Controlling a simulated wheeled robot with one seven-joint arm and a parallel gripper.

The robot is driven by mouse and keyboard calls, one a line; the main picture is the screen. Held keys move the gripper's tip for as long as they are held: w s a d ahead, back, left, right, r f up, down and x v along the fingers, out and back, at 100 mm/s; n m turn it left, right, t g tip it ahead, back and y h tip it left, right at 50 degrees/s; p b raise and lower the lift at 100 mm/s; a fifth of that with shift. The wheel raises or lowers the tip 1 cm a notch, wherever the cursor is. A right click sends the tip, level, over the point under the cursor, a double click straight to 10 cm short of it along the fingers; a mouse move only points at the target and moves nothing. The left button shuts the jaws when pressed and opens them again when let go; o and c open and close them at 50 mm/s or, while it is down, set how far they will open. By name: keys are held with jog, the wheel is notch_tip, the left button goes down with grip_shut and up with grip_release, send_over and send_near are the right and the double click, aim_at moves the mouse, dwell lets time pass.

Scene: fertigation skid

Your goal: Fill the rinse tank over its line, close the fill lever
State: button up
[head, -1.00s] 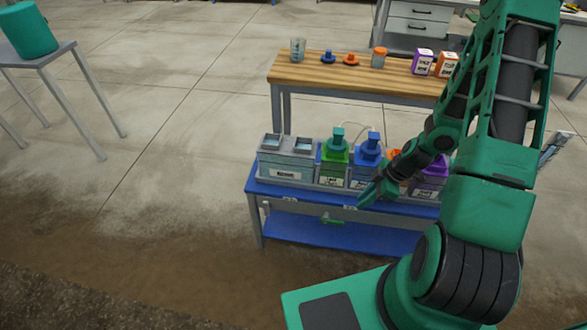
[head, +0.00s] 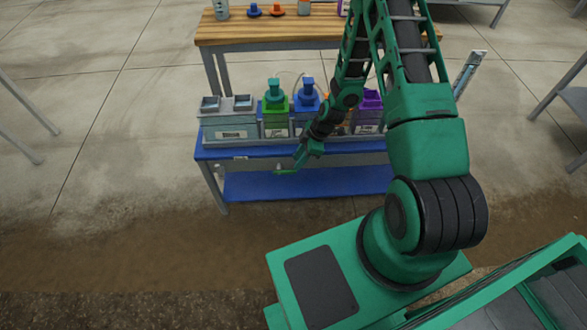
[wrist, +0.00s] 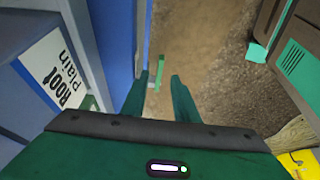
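The grey rinse tank (head: 228,134), with two square openings on top and a label in front, stands at the left end of the blue bench in the head view. I cannot see its water level or line. My gripper (head: 284,171) is low in front of the bench's front edge. In the wrist view my gripper (wrist: 158,84) is open, its two fingers apart with nothing held. A small green lever-like bar (wrist: 155,74) shows just beyond and between the fingertips, apparently untouched. In the head view my gripper covers that spot.
Green, blue and purple-topped containers (head: 274,104) stand right of the tank on the blue bench (head: 222,152). A blue lower shelf (head: 245,187) is under it. A wooden table (head: 260,31) with small items stands behind. The wrist view shows a box labelled "Root Plain" (wrist: 56,75) close at left.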

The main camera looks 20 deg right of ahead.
aim_at(291, 171)
jog(key=shift+x, duration=3.1)
jog(key=shift+c, duration=0.6)
grip_shut()
jog(key=shift+w+d, duration=0.1)
jog(key=shift+d, duration=0.05)
